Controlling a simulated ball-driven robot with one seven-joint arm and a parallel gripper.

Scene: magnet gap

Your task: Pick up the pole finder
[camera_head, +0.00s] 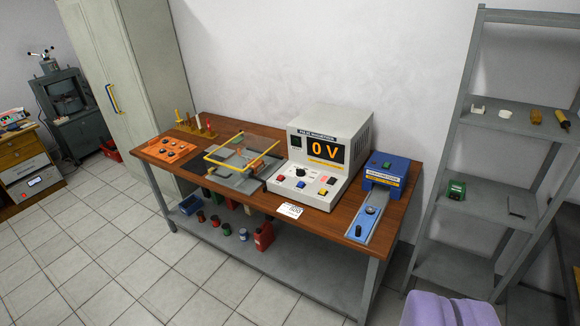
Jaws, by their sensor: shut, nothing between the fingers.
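I cannot tell for sure which thing is the pole finder. Small hand-sized items lie on the grey shelf unit at the right: a yellow-brown piece (536,117), a yellow piece with a dark tip (562,119) and a green box-like device (456,190) one board lower. A rack with several upright coloured rods (196,127) stands at the back left of the wooden bench. The fingers of my gripper do not show. A purple part at the bottom right edge looks like my own body, well apart from the bench and the shelf items.
Tiled floor (100,250) is clear at left.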

